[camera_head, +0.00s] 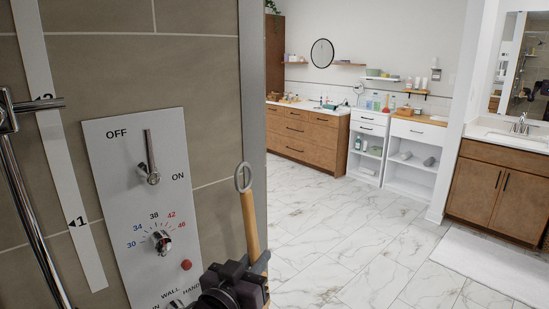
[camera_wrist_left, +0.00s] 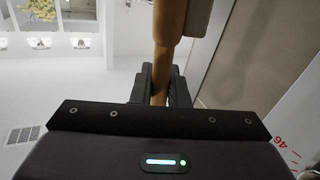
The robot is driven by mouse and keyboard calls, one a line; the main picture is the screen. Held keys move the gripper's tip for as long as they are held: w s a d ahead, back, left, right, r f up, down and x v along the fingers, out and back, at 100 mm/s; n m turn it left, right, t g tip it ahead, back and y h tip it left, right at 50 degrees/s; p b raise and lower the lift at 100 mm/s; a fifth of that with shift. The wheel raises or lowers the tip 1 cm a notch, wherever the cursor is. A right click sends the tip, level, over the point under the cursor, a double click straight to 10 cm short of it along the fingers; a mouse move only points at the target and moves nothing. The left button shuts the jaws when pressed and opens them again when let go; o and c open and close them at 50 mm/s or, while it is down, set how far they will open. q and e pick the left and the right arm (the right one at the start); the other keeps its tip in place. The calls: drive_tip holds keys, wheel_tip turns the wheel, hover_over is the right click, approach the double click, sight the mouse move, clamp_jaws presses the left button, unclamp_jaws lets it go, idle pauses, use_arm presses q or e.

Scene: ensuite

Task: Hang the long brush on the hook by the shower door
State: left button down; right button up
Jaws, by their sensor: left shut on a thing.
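The long brush (camera_head: 250,222) has a pale wooden handle with a grey loop (camera_head: 243,178) at its top end. It stands nearly upright in front of the edge of the tiled wall. My left gripper (camera_head: 258,268) is shut on the handle, low in the head view. In the left wrist view the wooden handle (camera_wrist_left: 168,30) runs between the two dark fingers (camera_wrist_left: 160,88). The brush's head is hidden or out of frame. I cannot make out the hook for certain in either view. My right gripper is not in view.
A shower control panel (camera_head: 145,205) with a lever and dial is on the tiled wall left of the brush. A chrome rail (camera_head: 30,200) stands further left. The marble floor (camera_head: 330,235) is open to the right, with wooden cabinets (camera_head: 306,132) beyond.

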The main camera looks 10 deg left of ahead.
use_arm(q)
drive_tip(key=w+d+r+h+p, duration=0.1)
drive_tip(key=d+r+p, duration=0.1)
drive_tip(key=r+p, duration=1.2)
drive_tip(key=d+r+h+p, duration=0.15)
drive_tip(key=r+p, duration=0.55)
drive_tip(key=r, duration=1.4)
drive_tip(key=w+a+f, duration=0.2)
drive_tip(key=w+a, duration=0.4)
drive_tip(key=a, duration=0.2)
drive_tip(key=shift+g+p, duration=0.35)
drive_tip(key=shift+g, duration=0.05)
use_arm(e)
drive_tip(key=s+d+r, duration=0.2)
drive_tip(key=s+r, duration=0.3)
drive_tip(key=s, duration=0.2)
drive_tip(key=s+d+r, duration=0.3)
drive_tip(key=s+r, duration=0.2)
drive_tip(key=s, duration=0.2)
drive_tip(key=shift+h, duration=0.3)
use_arm(q)
drive_tip(key=shift+w+d+f, duration=0.1)
drive_tip(key=shift+f, duration=0.05)
drive_tip(key=c, duration=1.3)
unclamp_jaws()
